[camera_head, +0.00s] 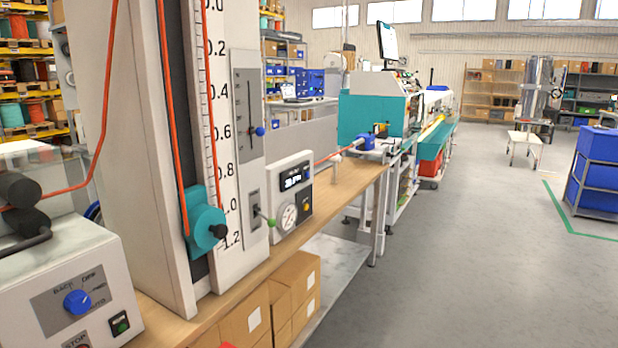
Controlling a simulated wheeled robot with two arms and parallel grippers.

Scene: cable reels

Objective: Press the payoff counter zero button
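A small white box with a dark display (294,178) stands on the wooden bench, right of the tall scale column. Its front has a round dial (288,217) and a small yellow button (306,207) on a dark panel. The display's digits and the button's label are too small to read surely, so I cannot tell whether this is the payoff counter. Neither of my grippers is in view.
The tall column (245,190) has a teal slider (205,222) and orange cable. A white control box (75,285) with a blue knob (77,302) stands front left. Boxes (245,318) lie under the bench (345,190). The grey floor (480,260) at right is largely clear.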

